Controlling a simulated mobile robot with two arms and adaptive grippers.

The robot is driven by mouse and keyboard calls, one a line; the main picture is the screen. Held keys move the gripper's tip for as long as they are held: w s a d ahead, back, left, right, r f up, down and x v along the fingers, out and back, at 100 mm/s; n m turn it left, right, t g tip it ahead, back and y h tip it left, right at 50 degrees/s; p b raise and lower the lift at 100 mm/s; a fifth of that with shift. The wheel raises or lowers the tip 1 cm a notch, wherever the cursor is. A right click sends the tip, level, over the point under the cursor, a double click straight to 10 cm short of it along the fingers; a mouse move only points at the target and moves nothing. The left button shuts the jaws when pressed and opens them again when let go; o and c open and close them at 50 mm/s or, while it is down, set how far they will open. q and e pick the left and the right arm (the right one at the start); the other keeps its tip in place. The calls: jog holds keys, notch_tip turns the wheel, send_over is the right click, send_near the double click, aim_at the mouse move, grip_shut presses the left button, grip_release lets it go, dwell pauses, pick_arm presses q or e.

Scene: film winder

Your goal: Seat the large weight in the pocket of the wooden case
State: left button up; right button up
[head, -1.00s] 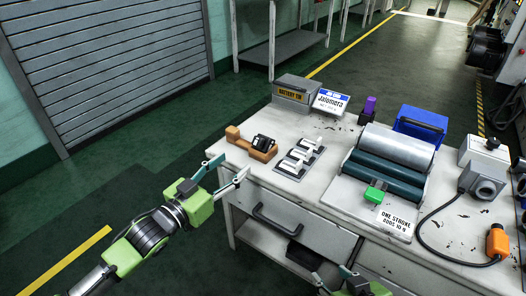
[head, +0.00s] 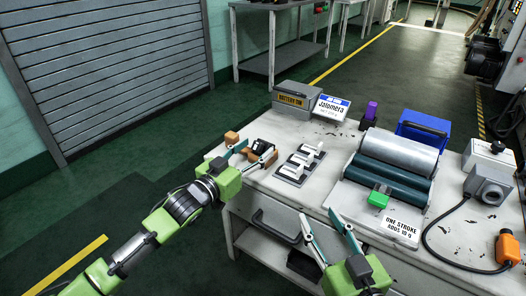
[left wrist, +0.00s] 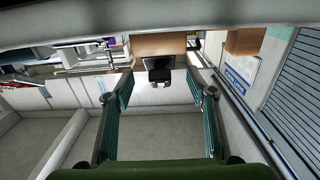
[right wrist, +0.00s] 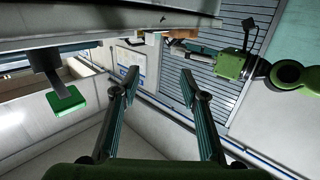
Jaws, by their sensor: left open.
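The wooden case (head: 232,138) sits at the left end of the table, partly hidden by my left gripper. It also shows in the left wrist view (left wrist: 160,43). A dark block (head: 262,146), possibly the large weight, is at the case; in the left wrist view the block (left wrist: 160,75) lies ahead, between the fingertips. I cannot tell whether it is in a pocket. My left gripper (head: 256,151) is open, its fingers either side of the block, not visibly touching it. My right gripper (head: 320,215) is open and empty in front of the table.
A grey rack with white bars (head: 299,163) stands right of the case. A roller machine (head: 390,165) with a green handle (head: 378,198) is further right. A grey battery tin (head: 297,96) and a label card (head: 331,107) are behind. A drawer handle (head: 275,227) projects below the tabletop.

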pick_arm(q)
jog(key=shift+x, duration=1.1)
grip_shut()
jog(key=shift+r, duration=0.15)
pick_arm(e)
jog(key=r, duration=0.1)
jog(key=r+t, duration=0.2)
jog(key=r, duration=0.1)
jog(key=shift+a+y, duration=0.25)
jog(key=shift+y, duration=0.15)
pick_arm(q)
jog(key=shift+r, duration=0.1)
